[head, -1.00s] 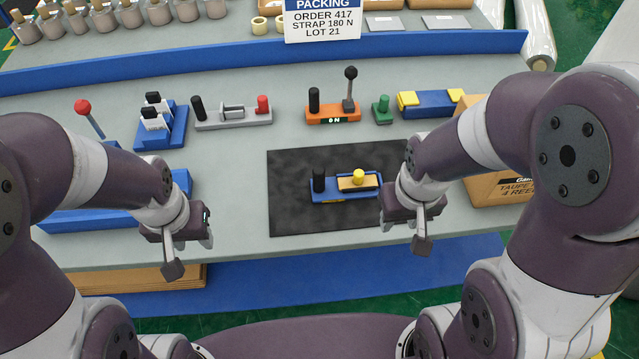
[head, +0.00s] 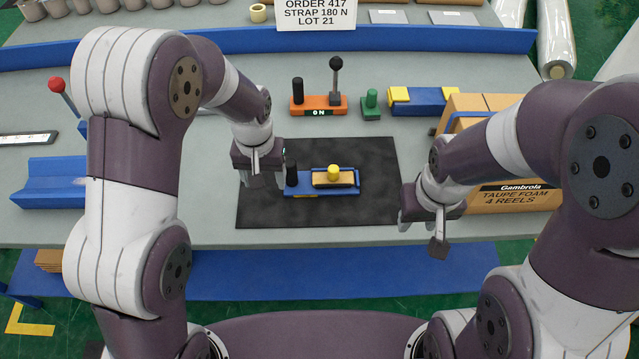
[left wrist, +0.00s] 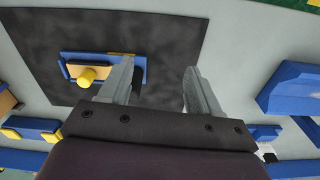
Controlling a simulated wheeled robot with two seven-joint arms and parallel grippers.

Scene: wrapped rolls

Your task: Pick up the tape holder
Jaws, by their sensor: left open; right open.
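A blue holder (head: 322,189) with a black upright grip and a yellow knob on a tan block lies on the dark mat; I take it as the tape holder. It also shows in the left wrist view (left wrist: 140,66), partly covered by a finger. My left gripper (head: 262,178) is open and empty, over the left part of the mat, just left of the black grip. Its spread fingers show in the left wrist view (left wrist: 160,88), with a dark shape beside the left finger. My right gripper (head: 420,232) is open and empty near the mat's front right corner.
The dark mat (head: 262,212) is otherwise bare. Behind it stand an orange lever unit (head: 318,106), a green knob piece (head: 371,105) and a blue block with yellow ends (head: 423,101). A carton (head: 515,199) stands right, a blue tray (head: 50,184) left.

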